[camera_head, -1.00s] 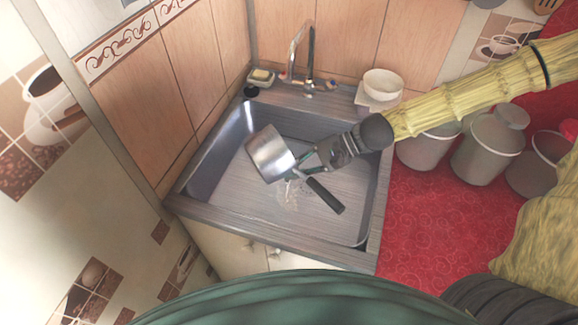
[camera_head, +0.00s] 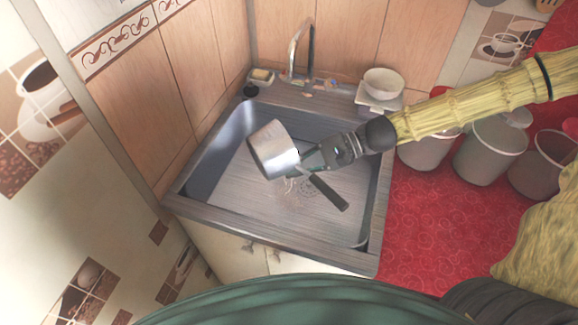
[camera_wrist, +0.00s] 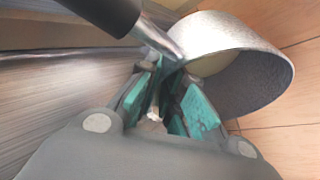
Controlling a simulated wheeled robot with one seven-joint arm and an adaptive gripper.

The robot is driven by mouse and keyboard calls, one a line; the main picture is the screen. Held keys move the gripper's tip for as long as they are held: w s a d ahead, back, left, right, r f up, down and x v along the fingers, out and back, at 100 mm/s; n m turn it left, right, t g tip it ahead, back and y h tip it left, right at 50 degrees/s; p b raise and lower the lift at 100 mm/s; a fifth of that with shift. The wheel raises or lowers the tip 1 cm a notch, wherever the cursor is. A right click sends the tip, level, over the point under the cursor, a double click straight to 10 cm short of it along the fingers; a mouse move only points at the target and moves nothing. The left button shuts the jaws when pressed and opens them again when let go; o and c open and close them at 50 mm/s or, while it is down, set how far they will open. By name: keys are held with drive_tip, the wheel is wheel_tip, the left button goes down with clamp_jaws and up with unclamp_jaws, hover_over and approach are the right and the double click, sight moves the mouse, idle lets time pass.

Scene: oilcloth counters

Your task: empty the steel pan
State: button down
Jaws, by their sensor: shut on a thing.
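The steel pan (camera_head: 275,150) is held tilted over the sink basin (camera_head: 230,195), its black handle (camera_head: 328,192) pointing down to the right. My gripper (camera_head: 303,163) is shut on the pan where the handle joins the bowl. In the wrist view, the green fingertips (camera_wrist: 168,95) close on the metal neck, and the bowl (camera_wrist: 250,75) lies on its side with a pale yellowish area inside. A thin pale streak shows below the pan in the head view. I cannot tell how much the bowl holds.
A faucet (camera_head: 300,55) stands behind the sink, with a soap dish (camera_head: 261,76) to its left. White bowls (camera_head: 383,84) stand at the back right corner. Grey canisters (camera_head: 488,148) stand on the red counter (camera_head: 420,215) to the right. Tiled walls close off the left and back.

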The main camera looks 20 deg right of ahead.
drive_tip(key=shift+d+r+y+b, duration=0.1)
drive_tip(key=shift+y+b, duration=0.9)
drive_tip(key=shift+b, duration=0.45)
drive_tip(key=shift+d+m+y+b, duration=0.25)
drive_tip(key=shift+y+b, duration=0.25)
drive_tip(key=shift+b, duration=0.35)
drive_tip(key=shift+w+d+m+y+b, duration=0.2)
drive_tip(key=shift+y+b, duration=0.3)
drive_tip(key=shift+b, duration=0.6)
drive_tip(key=shift+s+b, duration=0.1)
drive_tip(key=shift+b, duration=0.2)
wheel_tip(320, 180, up, 9)
drive_tip(key=d+m+y+b, duration=0.1)
drive_tip(key=m+y+b, duration=0.1)
drive_tip(key=y+b, duration=0.2)
drive_tip(key=shift+w+d+f+t+y+b, duration=0.2)
drive_tip(key=shift+w+d+t+y+b, duration=0.15)
drive_tip(key=shift+y, duration=0.45)
drive_tip(key=shift+s+r, duration=0.1)
